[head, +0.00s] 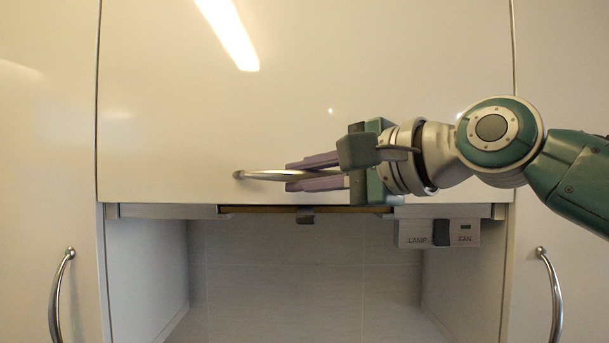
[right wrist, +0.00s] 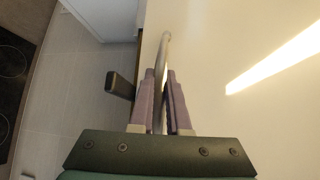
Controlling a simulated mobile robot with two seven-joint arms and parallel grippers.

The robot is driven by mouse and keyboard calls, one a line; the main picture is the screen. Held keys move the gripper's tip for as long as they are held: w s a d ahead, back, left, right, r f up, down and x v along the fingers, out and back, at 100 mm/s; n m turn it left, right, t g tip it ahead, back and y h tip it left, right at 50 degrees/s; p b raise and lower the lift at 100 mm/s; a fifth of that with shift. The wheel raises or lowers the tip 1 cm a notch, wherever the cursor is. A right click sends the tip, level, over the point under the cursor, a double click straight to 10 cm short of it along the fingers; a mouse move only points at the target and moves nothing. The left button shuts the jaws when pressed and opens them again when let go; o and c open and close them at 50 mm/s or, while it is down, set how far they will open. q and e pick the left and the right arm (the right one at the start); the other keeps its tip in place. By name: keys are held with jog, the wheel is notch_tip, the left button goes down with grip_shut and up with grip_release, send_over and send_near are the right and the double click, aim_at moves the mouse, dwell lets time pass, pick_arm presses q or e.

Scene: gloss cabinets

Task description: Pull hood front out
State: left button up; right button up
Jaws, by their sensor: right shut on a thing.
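The hood front (head: 200,110) is a wide glossy cream panel between two tall cabinet doors. It also fills the right side of the right wrist view (right wrist: 230,110). A horizontal metal bar handle (head: 262,175) sits near its lower edge. My right gripper (head: 312,173) comes in from the right with its purple fingers around the handle. In the right wrist view the handle (right wrist: 163,50) runs between the two fingers (right wrist: 160,95), which are shut on it. The handle's right part is hidden by the gripper. My left gripper is not in view.
Below the front is a recess with a tiled back (head: 290,290). A LAMP and FAN switch box (head: 410,233) hangs under the front at right. Side doors carry curved handles at left (head: 58,290) and right (head: 550,290). A dark hob (right wrist: 12,75) shows in the wrist view.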

grip_shut()
dwell(0.8)
